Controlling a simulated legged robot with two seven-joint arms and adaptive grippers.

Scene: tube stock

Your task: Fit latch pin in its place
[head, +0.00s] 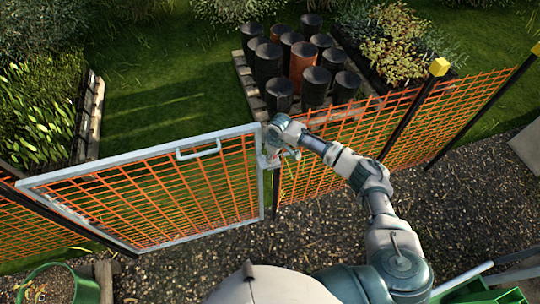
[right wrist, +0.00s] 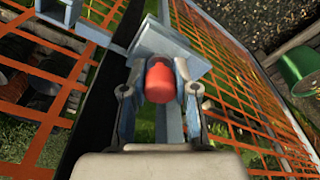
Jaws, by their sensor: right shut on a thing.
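The latch pin (right wrist: 160,82) has a red, rounded end and sits between the two fingers of my right gripper (right wrist: 160,92), which is shut on it. A light grey metal piece (right wrist: 165,48) lies right behind the pin in the right wrist view; I cannot tell whether the pin is inside it. In the head view my right gripper (head: 280,157) is at the right-hand upright of the gate (head: 262,185), near its upper corner, and the pin is hardly visible there. The gate has a grey frame, orange mesh and a handle (head: 198,149). My left gripper is not in view.
Orange mesh fence (head: 400,115) with dark posts (head: 405,120) runs to the right of the gate. Behind it stand several black and brown tubes (head: 303,62) on a pallet and planted beds. Gravel (head: 300,225) lies in front; a green bucket (head: 60,285) stands lower left.

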